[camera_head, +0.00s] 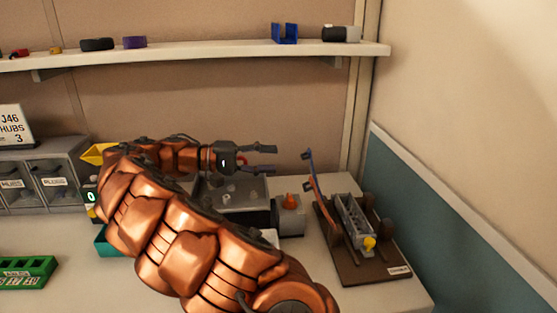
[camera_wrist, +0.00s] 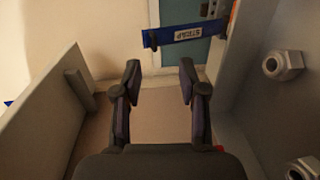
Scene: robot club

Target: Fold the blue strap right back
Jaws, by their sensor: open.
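The blue strap (camera_head: 308,156) rises as a thin curved band at the left side of a brown-based fixture (camera_head: 365,262), its free end up in the air. A reddish piece runs just below it. In the wrist view the strap (camera_wrist: 172,36) lies across the top with a white label reading STRAP, upside down. My gripper (camera_head: 275,161) is open and empty, left of the strap's upper end and apart from it, fingers pointing right. In the wrist view my gripper (camera_wrist: 160,68) has its two fingertips short of the strap, with a clear gap between them.
The fixture carries a grey slotted block (camera_head: 352,222) with a yellow knob (camera_head: 369,243). A grey box with an orange knob (camera_head: 291,201) stands left of it. In the wrist view, a grey wall with hex nuts (camera_wrist: 283,65) is close on the right. A shelf (camera_head: 220,53) runs above.

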